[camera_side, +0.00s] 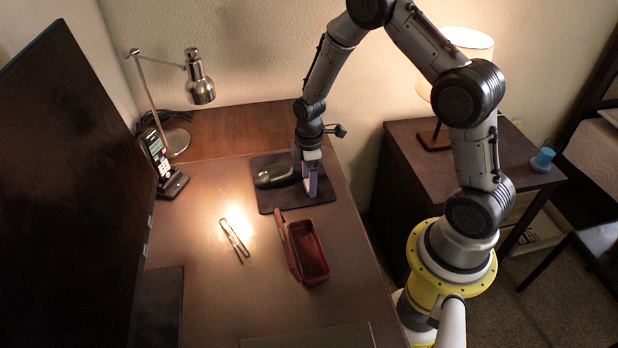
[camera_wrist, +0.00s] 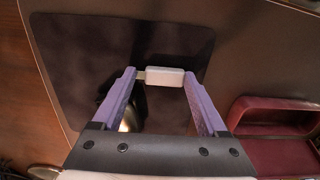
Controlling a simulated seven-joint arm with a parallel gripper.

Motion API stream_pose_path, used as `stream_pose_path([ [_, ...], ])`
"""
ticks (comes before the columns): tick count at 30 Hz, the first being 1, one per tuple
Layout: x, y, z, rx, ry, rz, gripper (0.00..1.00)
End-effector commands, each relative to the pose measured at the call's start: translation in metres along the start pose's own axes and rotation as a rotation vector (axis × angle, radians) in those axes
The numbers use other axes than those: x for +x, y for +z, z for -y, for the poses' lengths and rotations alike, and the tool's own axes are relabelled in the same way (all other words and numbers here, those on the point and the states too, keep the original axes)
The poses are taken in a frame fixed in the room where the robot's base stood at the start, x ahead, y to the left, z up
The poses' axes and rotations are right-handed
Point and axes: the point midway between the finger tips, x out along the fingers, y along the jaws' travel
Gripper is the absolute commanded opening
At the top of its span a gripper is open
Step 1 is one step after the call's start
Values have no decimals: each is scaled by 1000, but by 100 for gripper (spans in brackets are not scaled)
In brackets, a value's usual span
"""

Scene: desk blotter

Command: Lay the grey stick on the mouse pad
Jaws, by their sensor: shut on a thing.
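The grey stick (camera_wrist: 165,76) is a small pale block with a short plug at its left end. It sits crosswise between the purple fingertips of my gripper (camera_wrist: 161,75), which is shut on it. The dark mouse pad (camera_wrist: 65,50) lies beneath. In the side view my gripper (camera_side: 311,192) points down over the right part of the mouse pad (camera_side: 267,200), its tips close to the surface. I cannot tell whether the stick touches the pad. The stick is not clear in the side view.
A dark computer mouse (camera_side: 273,176) lies on the pad, left of my gripper. An open red case (camera_side: 310,252) stands just in front of the pad. Metal tongs (camera_side: 234,239) lie on the desk to the left. A phone on a stand (camera_side: 160,160) and a desk lamp (camera_side: 199,88) stand farther left.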

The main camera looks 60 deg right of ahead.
Motion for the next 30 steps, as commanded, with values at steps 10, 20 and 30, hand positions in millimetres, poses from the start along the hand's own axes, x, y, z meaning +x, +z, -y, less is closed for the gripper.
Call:
stream_pose_path([
  [10,1,0,0,0,0,0,100],
  [20,-27,0,-1,0,4,-2,100],
  [30,-95,0,-1,0,3,-2,100],
])
